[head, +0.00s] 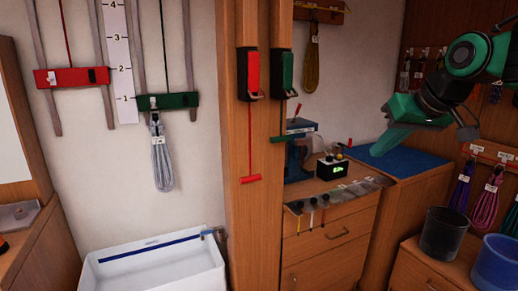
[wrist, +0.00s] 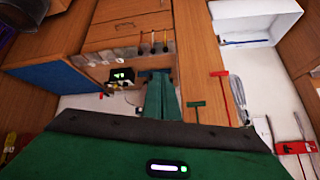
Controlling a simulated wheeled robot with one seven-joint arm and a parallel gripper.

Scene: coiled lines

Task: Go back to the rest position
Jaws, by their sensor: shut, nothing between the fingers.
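My gripper (head: 378,151) is at the right of the head view, with its green fingers pointing down and to the left. It hangs in front of the blue mat (head: 430,160) on the wooden counter, and seems to be in the air. In the wrist view its two green fingers (wrist: 161,80) lie side by side, shut with nothing between them. My arm reaches in from the upper right.
A dark bucket (head: 443,233) and a blue bucket (head: 497,263) stand at lower right. Coiled lines (head: 487,205) hang on the right wall. A small box with a green display (head: 332,168) stands on the drawer unit. A white basin (head: 150,270) is at lower left.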

